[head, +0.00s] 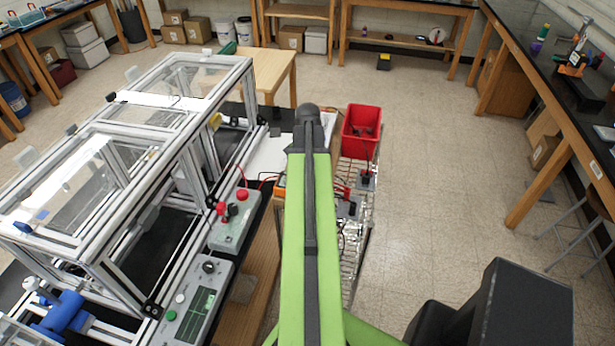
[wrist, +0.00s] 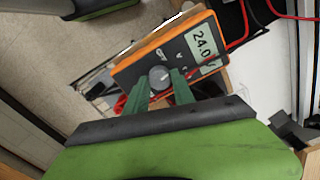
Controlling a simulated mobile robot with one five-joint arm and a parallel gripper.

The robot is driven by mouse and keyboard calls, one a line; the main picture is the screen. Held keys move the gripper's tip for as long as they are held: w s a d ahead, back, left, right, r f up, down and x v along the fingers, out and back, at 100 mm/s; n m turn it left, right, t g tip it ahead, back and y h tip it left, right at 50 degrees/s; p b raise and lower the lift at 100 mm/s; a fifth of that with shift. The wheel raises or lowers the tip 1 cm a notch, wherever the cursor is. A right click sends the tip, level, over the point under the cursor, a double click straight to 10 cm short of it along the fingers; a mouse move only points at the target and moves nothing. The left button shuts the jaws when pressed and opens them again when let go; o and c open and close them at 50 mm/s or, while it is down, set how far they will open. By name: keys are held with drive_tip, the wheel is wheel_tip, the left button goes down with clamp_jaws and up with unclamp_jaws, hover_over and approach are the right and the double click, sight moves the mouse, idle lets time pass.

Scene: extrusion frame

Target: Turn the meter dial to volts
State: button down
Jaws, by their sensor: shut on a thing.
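The meter (wrist: 140,70) is orange with a grey face and lies tilted across the wrist view. Its display (wrist: 203,45) reads 24.0. The round grey dial (wrist: 159,74) sits at the middle of the face, with small marks around it that are hard to read. My gripper (wrist: 160,82) has its two green fingers on either side of the dial, shut on it. In the head view only an orange edge of the meter (head: 280,187) shows beside my green arm, which hides the rest and my gripper.
Red leads (wrist: 240,35) run by the meter. In the head view, a red bin (head: 361,131) stands right of my arm on a wire rack. The extrusion frame (head: 150,115) and a control box (head: 193,308) are on the left. Open floor lies to the right.

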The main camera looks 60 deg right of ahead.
drive_tip(key=shift+m, duration=0.6)
drive_tip(key=c, duration=1.1)
unclamp_jaws()
drive_tip(key=shift+o, duration=0.2)
wheel_tip(320, 180, up, 18)
drive_tip(key=p, duration=1.7)
drive_tip(key=shift+f, duration=0.25)
